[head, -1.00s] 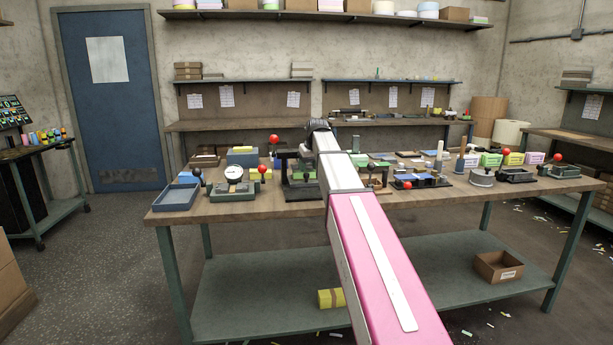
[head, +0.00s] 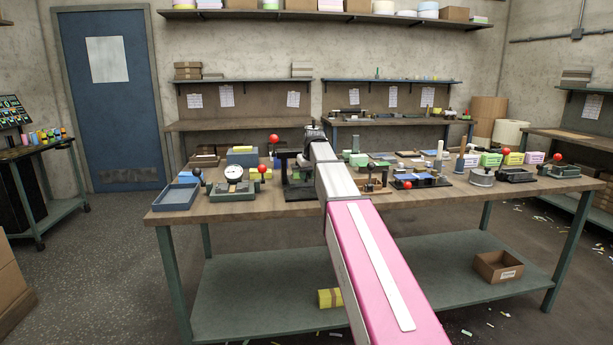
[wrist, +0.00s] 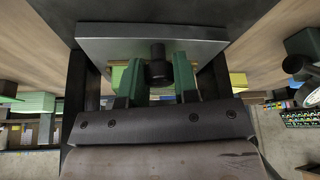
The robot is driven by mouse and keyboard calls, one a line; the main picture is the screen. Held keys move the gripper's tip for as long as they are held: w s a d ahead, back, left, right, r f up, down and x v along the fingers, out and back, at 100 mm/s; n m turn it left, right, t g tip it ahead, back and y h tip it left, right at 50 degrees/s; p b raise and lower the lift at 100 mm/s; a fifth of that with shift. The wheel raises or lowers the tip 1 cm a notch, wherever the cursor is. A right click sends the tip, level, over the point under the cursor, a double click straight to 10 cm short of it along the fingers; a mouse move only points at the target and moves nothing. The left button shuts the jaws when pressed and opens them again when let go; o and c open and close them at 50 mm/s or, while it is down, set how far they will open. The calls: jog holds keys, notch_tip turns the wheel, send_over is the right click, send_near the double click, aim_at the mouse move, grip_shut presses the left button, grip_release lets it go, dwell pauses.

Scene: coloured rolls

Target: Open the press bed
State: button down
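The press (head: 298,191), with dark posts and a grey-green base, stands on the near workbench, partly hidden behind my arm. A red ball (head: 274,139) shows above it. In the wrist view a flat grey plate (wrist: 110,47) lies ahead between dark posts, with a short black knob (wrist: 158,66) in front of it. My gripper (wrist: 159,75) has its two green fingers on either side of the knob, very close to it. I cannot tell whether they touch it. In the head view the fingertips are hidden behind my arm.
A dial gauge device (head: 233,186) and a blue tray (head: 176,197) stand left of the press. Small fixtures, a black stand with blue pieces (head: 420,181) and coloured bins (head: 490,159) fill the right side. The bench's front edge (head: 250,209) is mostly clear.

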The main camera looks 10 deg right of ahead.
jog(key=s, duration=1.2)
jog(key=shift+s, duration=0.35)
jog(key=shift+w, duration=0.2)
jog(key=c, duration=0.9)
grip_release()
jog(key=shift+o, duration=0.2)
jog(key=shift+r, duration=0.1)
jog(key=v, duration=1)
jog(key=shift+s+r, duration=0.15)
jog(key=shift+r, duration=0.15)
